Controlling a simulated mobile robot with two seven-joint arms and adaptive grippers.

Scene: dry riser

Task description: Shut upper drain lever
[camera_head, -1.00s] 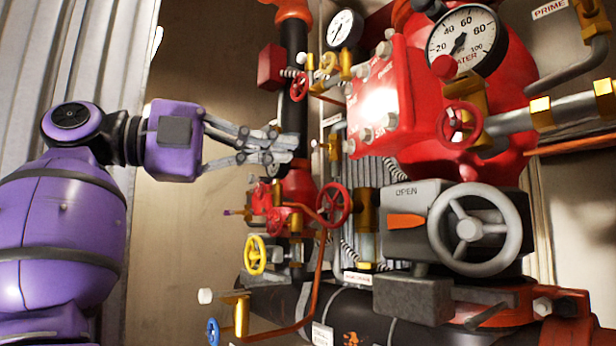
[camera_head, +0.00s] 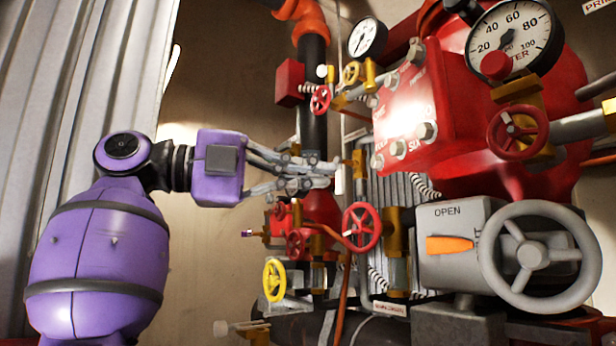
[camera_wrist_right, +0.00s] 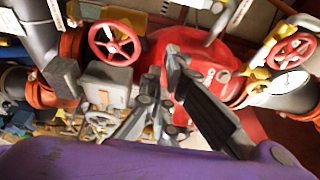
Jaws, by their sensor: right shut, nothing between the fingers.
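My right gripper (camera_head: 325,172) is shut and empty, on the purple arm that comes in from the left in the head view. Its fingertips are in front of the black vertical pipe (camera_head: 312,110), close to a small brass valve (camera_head: 359,165). A short pale lever or handle (camera_head: 340,183) stands roughly upright at the fingertips, apparently the upper drain lever. I cannot tell whether the fingers touch it. In the right wrist view the grey fingers (camera_wrist_right: 178,75) reach toward the red valve body (camera_wrist_right: 215,75), and the lever cannot be made out. My left gripper is not in view.
Red handwheels (camera_head: 361,227) and a yellow handwheel (camera_head: 275,280) sit below the gripper. A grey box marked OPEN (camera_head: 450,215) with a large grey wheel (camera_head: 535,257) is at the right. The wall left of the pipes is clear.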

